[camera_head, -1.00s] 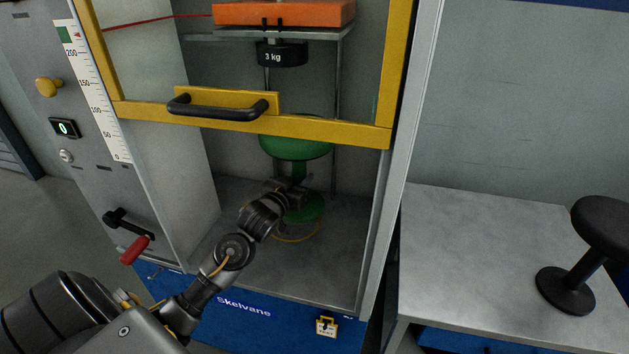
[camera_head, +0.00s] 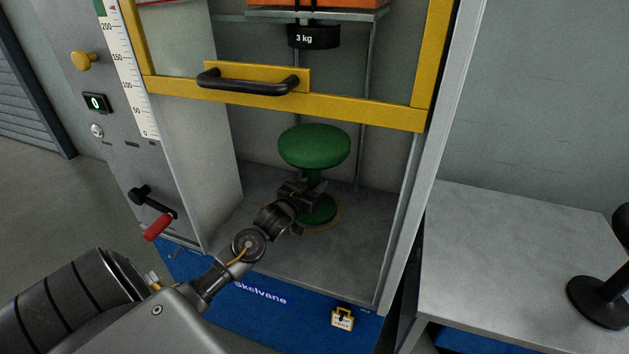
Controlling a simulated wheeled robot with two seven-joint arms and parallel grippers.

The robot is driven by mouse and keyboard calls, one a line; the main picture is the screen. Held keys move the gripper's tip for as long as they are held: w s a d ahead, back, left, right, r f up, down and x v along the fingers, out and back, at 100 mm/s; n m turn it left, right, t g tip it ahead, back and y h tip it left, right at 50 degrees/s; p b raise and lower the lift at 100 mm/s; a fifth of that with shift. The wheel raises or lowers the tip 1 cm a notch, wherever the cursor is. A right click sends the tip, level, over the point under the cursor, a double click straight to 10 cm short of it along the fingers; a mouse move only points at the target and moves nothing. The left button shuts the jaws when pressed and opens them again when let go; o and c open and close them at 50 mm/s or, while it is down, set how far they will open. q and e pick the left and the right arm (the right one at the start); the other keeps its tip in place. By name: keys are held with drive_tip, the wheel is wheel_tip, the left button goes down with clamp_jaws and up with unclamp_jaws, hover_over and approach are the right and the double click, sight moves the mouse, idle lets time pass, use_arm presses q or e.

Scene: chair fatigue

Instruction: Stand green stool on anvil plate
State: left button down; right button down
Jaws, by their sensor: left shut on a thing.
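The green stool (camera_head: 314,146) stands upright inside the test machine, with a round seat, a short stem and a round base (camera_head: 319,210). Its base is at the grey anvil plate (camera_head: 350,256), over a yellow ring (camera_head: 334,224) marked there; the arm hides part of the base, so I cannot tell whether it touches the plate. My left gripper (camera_head: 308,190) reaches in under the raised guard and is shut on the stool's stem below the seat. My right gripper is not in view.
The yellow-framed guard (camera_head: 372,112) with a black handle (camera_head: 247,84) is raised above the stool. A 3 kg weight (camera_head: 314,37) hangs above it. A red-handled crank (camera_head: 158,227) is at left. A black stool (camera_head: 597,300) stands on the side table (camera_head: 500,262).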

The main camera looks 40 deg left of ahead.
use_arm(q)
drive_tip(key=shift+r, duration=0.2)
drive_tip(key=c, duration=1.4)
unclamp_jaws()
drive_tip(key=shift+f, duration=0.3)
drive_tip(key=shift+c, duration=0.2)
drive_tip(key=o, duration=0.4)
drive_tip(key=shift+r, duration=0.1)
drive_tip(key=shift+o, duration=0.2)
drive_tip(key=shift+s+r, duration=0.1)
drive_tip(key=s+d+p, duration=0.1)
drive_tip(key=s, duration=1)
drive_tip(key=shift+s+d+r, duration=0.3)
drive_tip(key=shift+s+d, duration=0.1)
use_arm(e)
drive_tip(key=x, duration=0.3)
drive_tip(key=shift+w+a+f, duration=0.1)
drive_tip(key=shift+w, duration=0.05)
